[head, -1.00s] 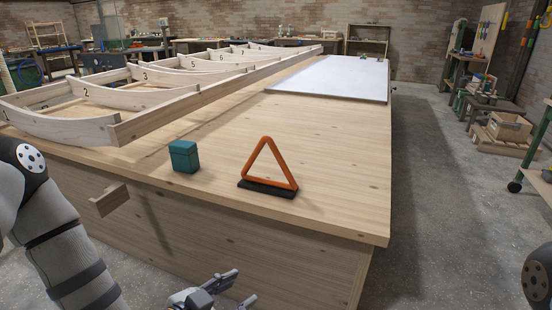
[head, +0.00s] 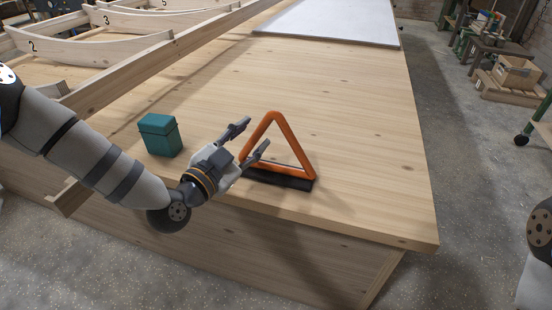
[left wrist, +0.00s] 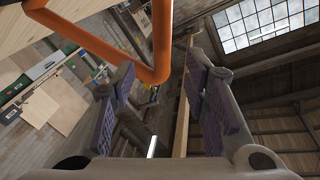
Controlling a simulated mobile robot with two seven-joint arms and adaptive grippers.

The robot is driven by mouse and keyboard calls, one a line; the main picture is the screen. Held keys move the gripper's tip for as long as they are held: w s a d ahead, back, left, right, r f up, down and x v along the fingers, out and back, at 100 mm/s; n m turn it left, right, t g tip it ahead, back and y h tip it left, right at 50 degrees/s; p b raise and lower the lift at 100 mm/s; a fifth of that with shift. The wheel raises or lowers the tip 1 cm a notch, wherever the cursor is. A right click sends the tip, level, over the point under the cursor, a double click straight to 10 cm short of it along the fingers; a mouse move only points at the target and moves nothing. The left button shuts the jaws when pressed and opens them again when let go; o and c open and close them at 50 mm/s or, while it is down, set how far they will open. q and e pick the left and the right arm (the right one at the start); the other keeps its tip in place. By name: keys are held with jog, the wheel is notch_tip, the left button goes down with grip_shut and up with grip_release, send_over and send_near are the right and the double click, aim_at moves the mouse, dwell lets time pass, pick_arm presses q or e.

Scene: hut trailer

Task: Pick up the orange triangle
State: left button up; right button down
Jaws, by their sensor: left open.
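The orange triangle (head: 295,147) stands upright on its black base (head: 280,179) near the front edge of the wooden table. My left gripper (head: 256,138) is open at the triangle's left side, with its fingers pointing toward the frame. In the left wrist view, an orange corner of the triangle (left wrist: 161,45) shows close to the open fingers (left wrist: 165,95), beside the left finger. I cannot tell whether they touch. Nothing is held between the fingers. My right gripper does not show.
A teal box (head: 160,136) stands on the table (head: 350,110) left of my left gripper. Long wooden frame parts (head: 130,75) lie along the left side. A white sheet (head: 330,22) lies at the back. The tabletop right of the triangle is clear.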

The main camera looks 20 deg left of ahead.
aim_at(262, 128)
pick_arm(q)
jog(key=x, duration=0.4)
jog(key=b+x, duration=0.1)
jog(key=x, duration=0.1)
jog(key=shift+w+a+f, duration=0.15)
jog(key=shift+w+f, duration=0.2)
jog(key=shift+w, duration=0.05)
jog(key=shift+r, duration=0.1)
grip_shut()
